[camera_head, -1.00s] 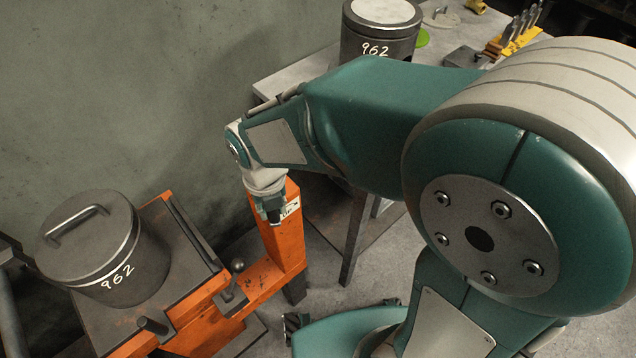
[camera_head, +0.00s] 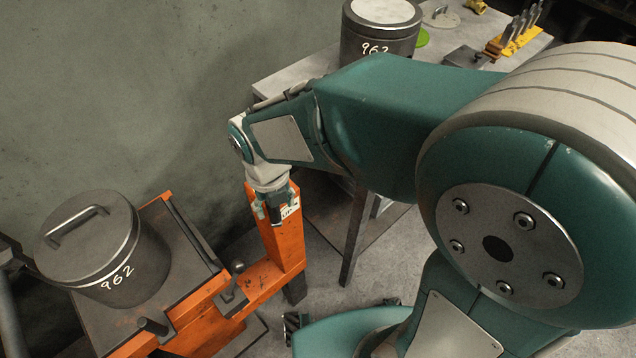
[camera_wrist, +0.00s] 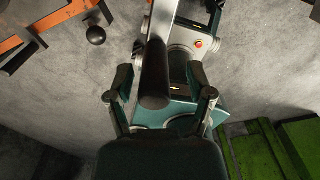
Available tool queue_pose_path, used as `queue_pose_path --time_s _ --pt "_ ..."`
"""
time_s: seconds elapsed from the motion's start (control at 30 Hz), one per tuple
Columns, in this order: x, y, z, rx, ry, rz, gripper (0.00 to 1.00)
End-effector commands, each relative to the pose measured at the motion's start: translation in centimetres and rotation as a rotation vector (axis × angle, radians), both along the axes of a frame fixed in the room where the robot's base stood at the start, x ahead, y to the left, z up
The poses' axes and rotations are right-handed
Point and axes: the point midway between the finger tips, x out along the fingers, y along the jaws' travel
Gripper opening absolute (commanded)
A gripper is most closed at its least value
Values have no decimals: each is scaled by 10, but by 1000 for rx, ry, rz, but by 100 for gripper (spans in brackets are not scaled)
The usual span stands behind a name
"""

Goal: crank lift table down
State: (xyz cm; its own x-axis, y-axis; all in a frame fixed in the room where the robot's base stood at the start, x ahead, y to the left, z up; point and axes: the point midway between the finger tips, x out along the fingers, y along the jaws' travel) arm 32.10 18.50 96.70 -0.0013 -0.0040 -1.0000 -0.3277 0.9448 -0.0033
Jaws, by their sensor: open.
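The orange lift table (camera_head: 262,288) stands at the lower left, with a dark top (camera_head: 190,262) and an orange upright post (camera_head: 287,245) bearing a white label. The label is partly covered; "UP" can be read. My gripper (camera_head: 275,208) is in front of the post's upper end, pointing down. In the wrist view my gripper (camera_wrist: 160,95) is open. A dark cylindrical handle (camera_wrist: 155,82) on a silver bar, apparently the crank, lies between the spread fingers, with gaps on both sides. Part of the orange frame (camera_wrist: 35,15) and a black ball knob (camera_wrist: 96,35) show at upper left.
A dark lidded pot (camera_head: 105,255) marked 962 sits on the lift table. A grey workbench (camera_head: 290,75) behind carries another 962 pot (camera_head: 378,40), a green disc and a yellow tool rack (camera_head: 515,42). Green stepped shapes (camera_wrist: 285,145) show at the wrist view's lower right.

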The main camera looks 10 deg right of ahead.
Motion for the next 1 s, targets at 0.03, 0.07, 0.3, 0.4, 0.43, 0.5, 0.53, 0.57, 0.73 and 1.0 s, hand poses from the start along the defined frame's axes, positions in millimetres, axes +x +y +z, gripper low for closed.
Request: queue_pose_path --time_s 0.03,0.07,0.3,0.4,0.43,0.5,0.53,0.57,0.73,1.0 --pt "0 0 6 2 -3 0 69" --pt "0 0 9 2 -3 0 69" --pt "0 -1 35 4 -3 0 69" --pt "0 -1 45 4 -3 0 69" --pt "0 -1 48 4 -3 0 69" --pt "0 0 55 3 -3 0 69" --pt "0 0 58 2 -3 0 69" --pt "0 0 61 2 -3 0 69" --pt "0 0 71 2 -2 0 69" --pt "0 0 72 1 -1 0 69"
